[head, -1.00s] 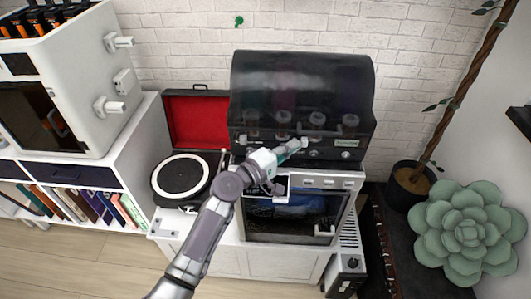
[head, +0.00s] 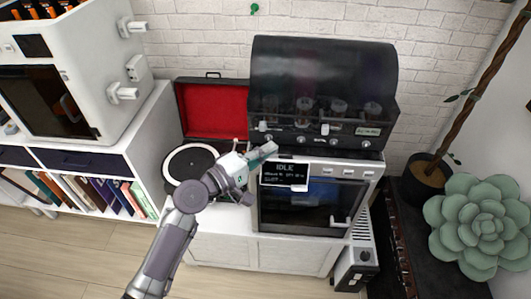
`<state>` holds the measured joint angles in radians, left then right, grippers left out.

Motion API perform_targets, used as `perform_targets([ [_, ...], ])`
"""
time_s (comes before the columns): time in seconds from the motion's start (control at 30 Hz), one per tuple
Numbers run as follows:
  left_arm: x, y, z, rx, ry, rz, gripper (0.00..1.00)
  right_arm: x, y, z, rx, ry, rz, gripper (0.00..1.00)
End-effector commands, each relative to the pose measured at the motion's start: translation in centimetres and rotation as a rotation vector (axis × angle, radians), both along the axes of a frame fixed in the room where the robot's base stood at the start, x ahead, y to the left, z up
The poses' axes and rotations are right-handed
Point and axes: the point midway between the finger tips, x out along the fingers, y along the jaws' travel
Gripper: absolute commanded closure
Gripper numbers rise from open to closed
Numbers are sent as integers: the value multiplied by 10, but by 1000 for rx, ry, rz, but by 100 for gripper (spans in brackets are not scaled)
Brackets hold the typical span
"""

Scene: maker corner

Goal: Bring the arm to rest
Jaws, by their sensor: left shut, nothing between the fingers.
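My left arm (head: 165,255) reaches up from the bottom of the head view. Its gripper (head: 268,150) is shut and empty, in front of the left part of the dark-lidded machine (head: 325,80). It is near the left end of the machine's knob row; I cannot tell whether it touches anything. A small screen reading "IDLE" (head: 286,172) shows just below the gripper. My right gripper is not in view.
A record player with a red-lined open lid (head: 212,108) stands left of the machine, partly behind my arm. A white cabinet machine (head: 75,75) sits on a bookshelf at left. A succulent (head: 480,225) and potted trunk (head: 432,170) stand at right. Floor at lower left is clear.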

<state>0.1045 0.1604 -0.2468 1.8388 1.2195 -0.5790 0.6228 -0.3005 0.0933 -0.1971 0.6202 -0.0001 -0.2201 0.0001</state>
Motion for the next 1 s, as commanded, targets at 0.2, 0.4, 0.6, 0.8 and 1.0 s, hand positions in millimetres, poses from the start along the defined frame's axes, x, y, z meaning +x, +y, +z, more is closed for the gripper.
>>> perform_targets([
  [0.2, -4, 3, 1, -1, 0, -1, 100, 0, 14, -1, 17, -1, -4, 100],
  [0.4, -3, 3, 1, -1, 0, -1, 100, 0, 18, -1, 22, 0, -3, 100],
  [0.6, -5, 2, -1, 9, -1, -4, 100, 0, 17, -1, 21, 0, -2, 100],
  [0.8, -59, 0, -50, 333, -36, -80, 100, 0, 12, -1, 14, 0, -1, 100],
  [1.0, -154, 40, -127, 928, -20, -237, 100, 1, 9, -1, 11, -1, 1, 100],
])
